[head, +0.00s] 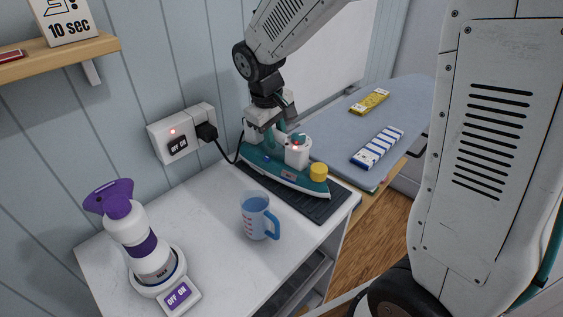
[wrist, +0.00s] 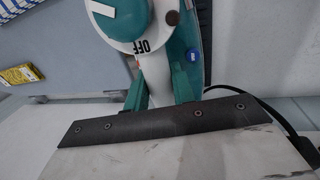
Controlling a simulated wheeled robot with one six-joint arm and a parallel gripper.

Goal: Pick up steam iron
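The steam iron (head: 283,170) is teal and white with a yellow cap and a white dial on top. It rests on a dark ribbed mat (head: 318,205) at the back right of the white counter. My gripper (head: 275,132) is over the iron, pointing down at its handle. In the wrist view the iron's white part (wrist: 155,75) lies between my two green fingers (wrist: 160,90). Its dial marked OFF shows at the top. I cannot tell whether the fingers press on it or only straddle it.
A blue measuring cup (head: 254,215) and a purple-white steamer (head: 145,240) stand on the counter. A black cord runs from the iron to a wall outlet (head: 180,135). A grey ironing board (head: 345,135) with yellow and blue packs is at the right.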

